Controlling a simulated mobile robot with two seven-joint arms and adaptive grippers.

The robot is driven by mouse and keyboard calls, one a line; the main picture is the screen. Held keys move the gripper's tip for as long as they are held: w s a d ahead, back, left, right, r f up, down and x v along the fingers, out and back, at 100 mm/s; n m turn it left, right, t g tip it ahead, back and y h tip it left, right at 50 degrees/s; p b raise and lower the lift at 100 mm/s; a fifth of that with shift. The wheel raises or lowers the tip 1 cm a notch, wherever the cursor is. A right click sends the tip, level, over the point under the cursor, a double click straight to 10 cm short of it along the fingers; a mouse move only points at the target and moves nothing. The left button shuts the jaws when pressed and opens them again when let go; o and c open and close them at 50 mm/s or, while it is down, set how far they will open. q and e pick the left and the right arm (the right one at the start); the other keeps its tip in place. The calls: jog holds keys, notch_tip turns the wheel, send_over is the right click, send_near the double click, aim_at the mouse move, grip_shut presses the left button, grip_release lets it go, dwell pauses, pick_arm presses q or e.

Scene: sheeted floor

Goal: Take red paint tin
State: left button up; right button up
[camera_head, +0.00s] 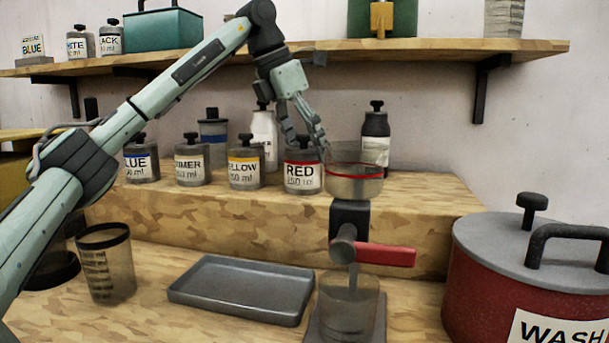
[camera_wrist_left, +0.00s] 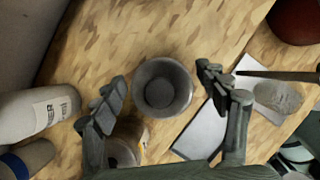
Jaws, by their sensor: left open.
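The red paint tin (camera_head: 303,177) stands upright on the raised wooden step, at the right end of a row of tins. Its white label reads RED under a red band, and it has a dark knob on top. My left gripper (camera_head: 307,143) is open just above it, fingers pointing down. In the left wrist view the open gripper (camera_wrist_left: 163,90) has a round grey thing between its fingers, apparently this tin (camera_wrist_left: 162,88) from above. Its label is hidden there. No contact is clear. My right gripper is not in view.
The yellow tin (camera_head: 245,173) stands left of the red one. A white bottle (camera_head: 264,138) and a black bottle (camera_head: 375,143) are behind. A red-rimmed funnel (camera_head: 355,183) stands close at the right. A tray (camera_head: 242,289) lies in front, below; the shelf (camera_head: 430,47) is above.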

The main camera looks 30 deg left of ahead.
pick_arm(q)
jog(key=shift+x, duration=1.1)
jog(key=shift+r, duration=0.1)
jog(key=c, duration=1.3)
